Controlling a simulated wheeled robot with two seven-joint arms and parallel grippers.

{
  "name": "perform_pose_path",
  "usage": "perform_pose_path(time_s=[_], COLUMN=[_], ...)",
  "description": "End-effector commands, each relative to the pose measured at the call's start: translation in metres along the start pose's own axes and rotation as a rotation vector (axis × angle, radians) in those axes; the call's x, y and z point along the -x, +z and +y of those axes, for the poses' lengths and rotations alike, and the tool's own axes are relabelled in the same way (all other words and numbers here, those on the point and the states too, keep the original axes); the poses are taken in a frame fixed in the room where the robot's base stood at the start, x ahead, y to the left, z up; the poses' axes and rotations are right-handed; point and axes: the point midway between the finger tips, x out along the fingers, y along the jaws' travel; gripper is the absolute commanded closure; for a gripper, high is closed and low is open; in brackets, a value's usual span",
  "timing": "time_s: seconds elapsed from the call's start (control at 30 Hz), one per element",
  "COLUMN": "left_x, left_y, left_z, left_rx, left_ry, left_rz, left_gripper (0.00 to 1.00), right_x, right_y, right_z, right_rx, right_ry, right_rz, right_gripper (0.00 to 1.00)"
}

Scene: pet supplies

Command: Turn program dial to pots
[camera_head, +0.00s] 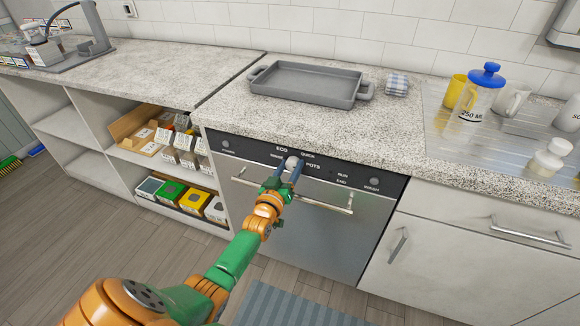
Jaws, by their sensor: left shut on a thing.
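The program dial (292,162) is a small light knob on the black control panel (233,149) of the steel-fronted dishwasher (300,235). Printed labels ECO, QUICK and POTS show around it, with POTS to its right. My left gripper (289,169) reaches up to the panel and is shut on the dial, one dark finger on each side. The fingers cover part of the dial, and I cannot tell which label it points to. My right gripper is not in view.
The dishwasher's bar handle (327,205) runs just below the panel, behind my left arm. A grey tray (308,84) lies on the counter above. Open shelves with boxes (170,195) stand left, and a drawer handle (530,232) sticks out right.

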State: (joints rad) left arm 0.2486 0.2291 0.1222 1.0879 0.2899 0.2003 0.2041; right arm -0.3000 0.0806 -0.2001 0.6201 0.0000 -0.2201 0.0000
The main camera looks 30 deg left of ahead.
Motion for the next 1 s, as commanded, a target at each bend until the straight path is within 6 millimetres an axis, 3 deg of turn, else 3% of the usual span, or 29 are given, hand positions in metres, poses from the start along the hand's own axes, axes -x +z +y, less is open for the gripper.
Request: perform_pose_path(time_s=[0.3, 0.83, 0.87, 0.93, 1.0], left_x=[0.0001, 0.0, 0.0, 0.0, 0.0], left_y=[0.0006, 0.0004, 0.0004, 0.0003, 0.0002], left_z=[0.0003, 0.0003, 0.0003, 0.0003, 0.0003], left_rx=[-0.1, -0.12, -0.12, -0.119, -0.119], left_ry=[0.0, 0.0, 0.0, 0.0, 0.0], left_rz=[-0.002, -0.001, -0.001, -0.001, -0.001], left_gripper=[1.0, 1.0, 0.41, 0.22, 0.19], right_x=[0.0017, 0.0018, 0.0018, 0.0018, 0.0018], right_y=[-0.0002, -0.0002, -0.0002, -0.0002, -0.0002], right_z=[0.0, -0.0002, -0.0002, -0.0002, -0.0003], right_rx=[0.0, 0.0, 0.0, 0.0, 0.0], right_ry=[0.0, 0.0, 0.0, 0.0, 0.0], right_rz=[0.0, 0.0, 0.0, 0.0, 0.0], right_gripper=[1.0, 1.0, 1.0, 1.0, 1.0])
